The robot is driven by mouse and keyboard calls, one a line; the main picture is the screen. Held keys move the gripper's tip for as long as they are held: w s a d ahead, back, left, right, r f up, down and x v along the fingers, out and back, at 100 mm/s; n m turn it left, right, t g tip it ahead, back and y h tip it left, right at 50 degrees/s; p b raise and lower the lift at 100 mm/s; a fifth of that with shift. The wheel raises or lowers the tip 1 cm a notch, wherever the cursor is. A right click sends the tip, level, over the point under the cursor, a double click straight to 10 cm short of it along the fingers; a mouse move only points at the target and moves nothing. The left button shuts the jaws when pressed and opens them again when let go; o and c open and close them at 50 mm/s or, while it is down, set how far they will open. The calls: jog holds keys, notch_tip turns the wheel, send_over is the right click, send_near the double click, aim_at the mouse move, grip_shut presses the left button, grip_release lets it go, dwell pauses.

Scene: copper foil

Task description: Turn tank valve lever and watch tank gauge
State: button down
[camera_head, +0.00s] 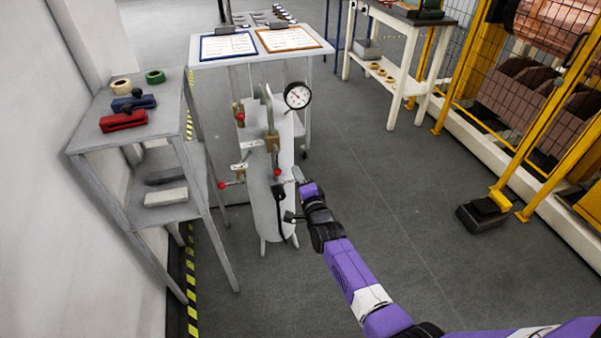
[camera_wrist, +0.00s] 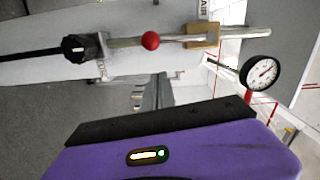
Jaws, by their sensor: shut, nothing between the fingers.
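The pale grey tank (camera_head: 262,212) stands upright on short legs, left of my arm. A round white-faced gauge with a black rim (camera_head: 297,95) is mounted at its upper right; the gauge (camera_wrist: 263,73) also shows in the wrist view, its reading too small to tell. A brass valve (camera_head: 272,142) sits on the tank's front pipe, with a red-ball lever end (camera_head: 277,172) hanging below it. That red ball (camera_wrist: 150,41) shows near the top of the wrist view. My gripper (camera_head: 298,176) is shut and empty, just right of the red ball and seemingly apart from it.
More red-knobbed levers (camera_head: 222,185) (camera_head: 240,117) stick out left of the tank. A black knob (camera_wrist: 80,47) sits on the pipe. A grey shelf (camera_head: 150,105) stands left and a table with clipboards (camera_head: 325,50) behind. Open floor (camera_head: 400,190) lies right, before a yellow cage (camera_head: 470,60).

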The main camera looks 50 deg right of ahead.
jog(key=d+v, duration=0.1)
jog(key=v, duration=0.9)
jog(key=shift+s+p, duration=0.35)
jog(key=shift+a+r, duration=0.1)
jog(key=shift+a, duration=0.05)
jog(key=s+a+r+n+y+p, duration=0.1)
jog(key=s+a+r+n+y, duration=0.2)
jog(key=s+a+r+n, duration=0.3)
jog(key=s+a+r+n+y+p, duration=0.1)
jog(key=s+a+r+n+y, duration=0.2)
jog(key=s, duration=1.3)
jog(key=s+a+r+n+y+p, duration=0.1)
jog(key=s+a+r+n+y, duration=0.2)
jog(key=s+a+r+n, duration=0.5)
jog(key=shift+s+a+r+n+g+p, duration=0.35)
jog(key=shift+s+a+n, duration=1.7)
jog(key=shift+a, duration=3.35)
